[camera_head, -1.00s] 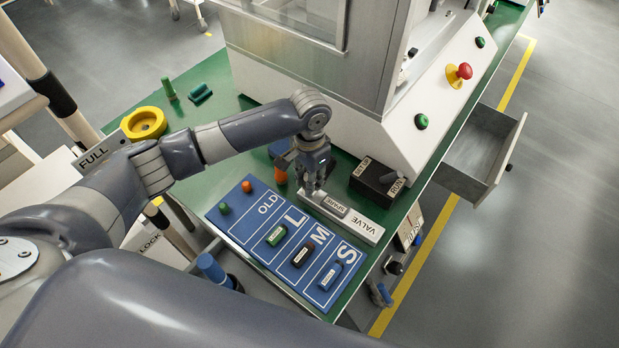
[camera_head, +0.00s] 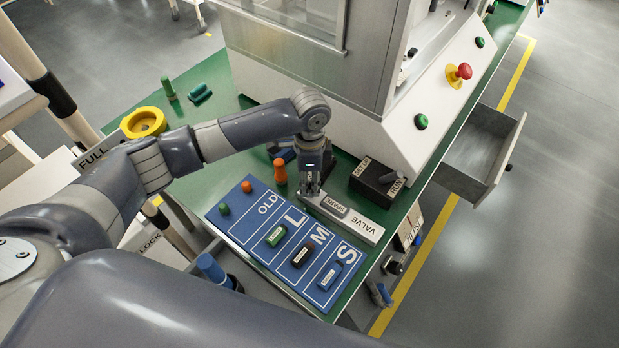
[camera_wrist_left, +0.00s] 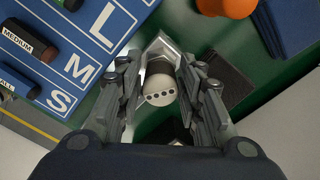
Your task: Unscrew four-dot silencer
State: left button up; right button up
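In the head view my left gripper (camera_head: 310,190) points down at the left end of the long light VALVE block (camera_head: 368,230), and the silencer itself is hidden there. One finger stands on each side of the silencer, very near it. Whether the fingers touch it I cannot tell. My right gripper is not in view.
A blue mat (camera_head: 232,224) marked OLD, L, M, S holds several small parts. An orange part (camera_head: 280,172) stands left of the gripper. A dark box (camera_head: 376,184) stands to the right. The press (camera_head: 300,75) rises behind. A drawer (camera_head: 480,155) is open at right.

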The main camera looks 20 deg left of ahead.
pick_arm(q)
jog(key=m, duration=0.4)
jog(key=shift+m, duration=0.3)
jog(key=c, duration=0.6)
jog(key=n, duration=0.6)
jog(key=shift+n, duration=0.3)
jog(key=n, duration=0.5)
jog(key=o, duration=0.6)
